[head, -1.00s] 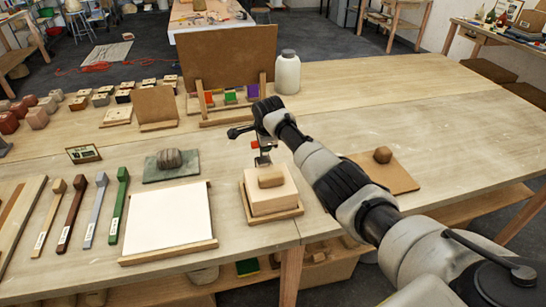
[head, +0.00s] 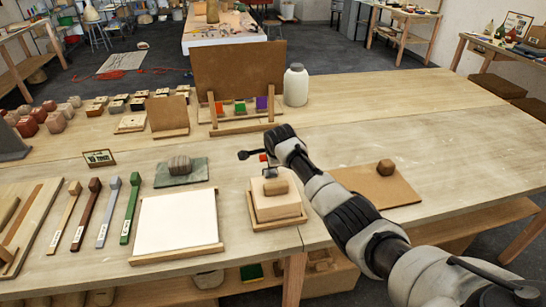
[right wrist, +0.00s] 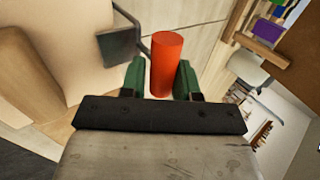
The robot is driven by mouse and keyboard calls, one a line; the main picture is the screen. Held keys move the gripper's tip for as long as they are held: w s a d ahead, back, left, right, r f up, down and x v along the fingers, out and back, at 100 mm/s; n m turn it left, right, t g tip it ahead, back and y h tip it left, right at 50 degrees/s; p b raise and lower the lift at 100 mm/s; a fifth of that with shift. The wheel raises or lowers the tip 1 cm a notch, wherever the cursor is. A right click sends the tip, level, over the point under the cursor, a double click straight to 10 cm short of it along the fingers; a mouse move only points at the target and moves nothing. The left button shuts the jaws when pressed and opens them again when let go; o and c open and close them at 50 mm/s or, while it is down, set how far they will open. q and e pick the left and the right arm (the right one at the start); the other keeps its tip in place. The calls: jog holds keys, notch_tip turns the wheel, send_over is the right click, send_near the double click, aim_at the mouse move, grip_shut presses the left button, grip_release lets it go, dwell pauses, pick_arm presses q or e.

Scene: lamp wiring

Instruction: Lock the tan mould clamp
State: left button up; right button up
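The tan mould (head: 278,208) is a pale block on a wooden tray, with a small tan knob on top, right of the white sheet in the head view. Its clamp has a red handle (head: 263,158), standing above the mould's back edge. In the right wrist view the handle (right wrist: 166,64) is a red cylinder on a bent dark rod. My right gripper (right wrist: 160,82) has its green fingertips close on both sides of this cylinder and appears shut on it. My arm partly hides the clamp in the head view. My left gripper is not in view.
A white sheet on a board (head: 175,224) lies left of the mould, with several coloured tools beyond it. A grey stone (head: 180,165) sits behind the sheet. A brown board (head: 372,186) with a round knob lies right. The table's far right is clear.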

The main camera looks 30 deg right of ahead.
jog(key=shift+o, duration=1.1)
jog(key=shift+f, duration=0.35)
jog(key=shift+o, duration=0.7)
jog(key=shift+w, duration=0.2)
jog(key=shift+s+r, duration=0.1)
jog(key=shift+r, duration=0.05)
jog(key=shift+v, duration=0.75)
jog(key=b+v, duration=0.1)
jog(key=v, duration=0.8)
